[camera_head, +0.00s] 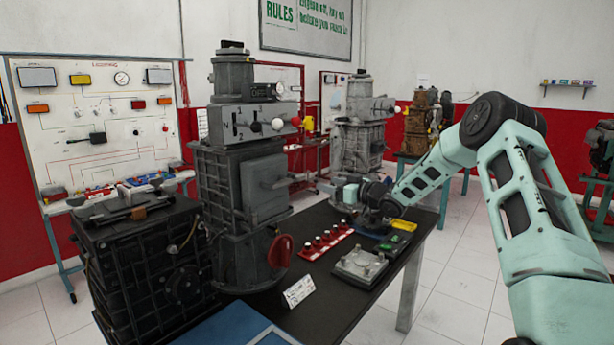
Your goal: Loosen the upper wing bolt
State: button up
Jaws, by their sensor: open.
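A tall grey engine trainer (238,190) stands on the dark table. It has a square cover (264,187) on its middle part, with a grey bar-like piece (287,181) sticking out on the right. I cannot tell for sure which fitting is the upper wing bolt; it is too small or hidden in this view. My gripper (345,194) is small in the picture, to the right of the engine and above the table. It is open, with nothing seen in it, and apart from the engine in the picture. Its fingertips are hard to make out.
A red strip with several knobs (325,243), a grey plate with studs (360,267), a yellow tray (404,225) and a white card (299,291) lie on the table (345,312). A black ribbed unit (140,262) stands at left. A red handle (280,251) juts from the engine's base.

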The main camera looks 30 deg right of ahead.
aim_at(303, 178)
jog(key=p+x, duration=0.2)
jog(key=x, duration=0.8)
jog(key=shift+w+p, duration=0.1)
jog(key=shift+p, duration=0.2)
jog(key=shift+f, duration=0.1)
jog(key=c, duration=1)
